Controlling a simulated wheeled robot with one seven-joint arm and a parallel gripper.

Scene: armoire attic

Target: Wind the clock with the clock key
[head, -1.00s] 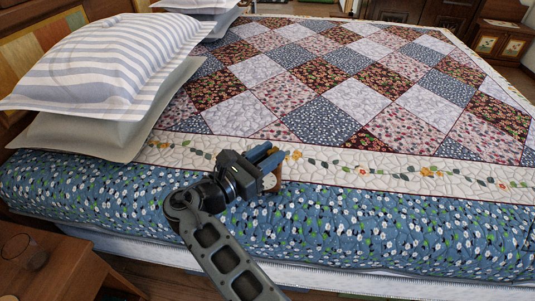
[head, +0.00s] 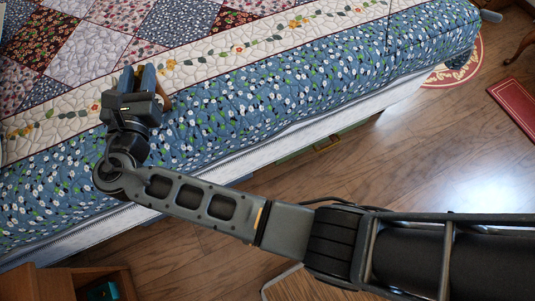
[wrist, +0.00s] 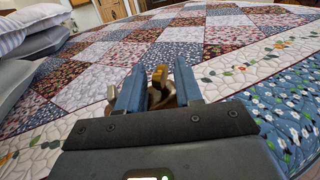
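My gripper (head: 138,79) is above the near edge of the bed, its two blue fingers apart. A short grey stub (wrist: 112,95) shows left of the left finger. In the head view, a brown piece (head: 165,102) shows at the gripper's right side. I cannot tell whether these parts are the clock key or the clock, nor whether the fingers touch them. No clock face shows.
The bed has a patchwork quilt (head: 75,47) and a blue floral side (head: 250,105). Pillows (wrist: 35,28) lie at its head. A wooden nightstand (head: 65,284) is at lower left. Open wooden floor (head: 430,150) lies right, with a red mat (head: 515,108).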

